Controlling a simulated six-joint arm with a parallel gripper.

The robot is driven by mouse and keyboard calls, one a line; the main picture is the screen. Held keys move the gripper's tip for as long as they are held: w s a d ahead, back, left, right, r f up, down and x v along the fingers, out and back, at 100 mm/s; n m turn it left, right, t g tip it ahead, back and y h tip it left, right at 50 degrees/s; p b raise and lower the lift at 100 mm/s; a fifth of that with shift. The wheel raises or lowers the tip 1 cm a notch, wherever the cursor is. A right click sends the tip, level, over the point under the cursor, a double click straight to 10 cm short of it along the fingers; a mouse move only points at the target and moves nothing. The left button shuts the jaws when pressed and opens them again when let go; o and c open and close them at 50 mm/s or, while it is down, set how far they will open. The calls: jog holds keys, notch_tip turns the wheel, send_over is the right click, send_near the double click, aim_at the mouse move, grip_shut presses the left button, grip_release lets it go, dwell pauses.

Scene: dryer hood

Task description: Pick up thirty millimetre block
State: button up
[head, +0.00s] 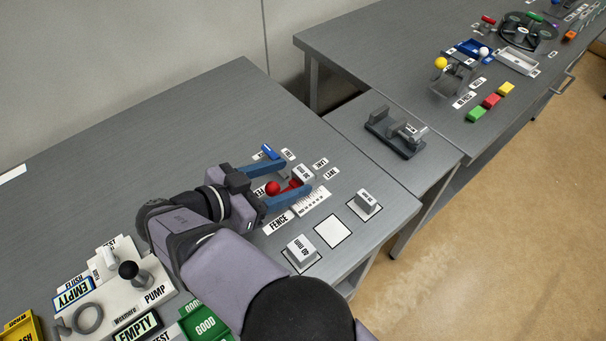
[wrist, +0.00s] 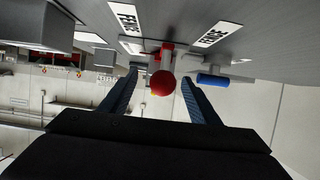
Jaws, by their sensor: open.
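My gripper (head: 300,176) is open and empty, reaching over the near bench with its two blue fingers apart. A grey block (head: 302,172) with a white label shows between the fingertips in the head view; I cannot tell whether they touch it. A second grey block (head: 300,249), labelled in millimetres with its number too small to read surely, sits on a marked square near the front edge. A third labelled block (head: 366,201) sits on another square to the right. I cannot tell which is thirty millimetres. In the wrist view a red ball knob (wrist: 162,83) lies between the fingers.
The red knob (head: 272,188) and a blue handle (head: 270,152) are close to my fingers. A white scale (head: 312,202) and the FENCE label (head: 278,223) lie beside them. An empty white square (head: 333,231) lies between two blocks. A pump panel (head: 120,291) is at lower left.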

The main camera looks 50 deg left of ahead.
aim_at(297, 176)
jog(key=shift+f+p+x, duration=0.15)
jog(key=shift+p+x, duration=0.25)
jog(key=shift+x, duration=0.9)
jog(key=shift+f+p+x, duration=0.15)
jog(key=shift+p+x, duration=0.25)
jog(key=shift+x, duration=0.9)
jog(key=shift+s, duration=0.1)
jog(key=shift+c, duration=0.7)
jog(key=c, duration=1.2)
jog(key=shift+r, duration=0.1)
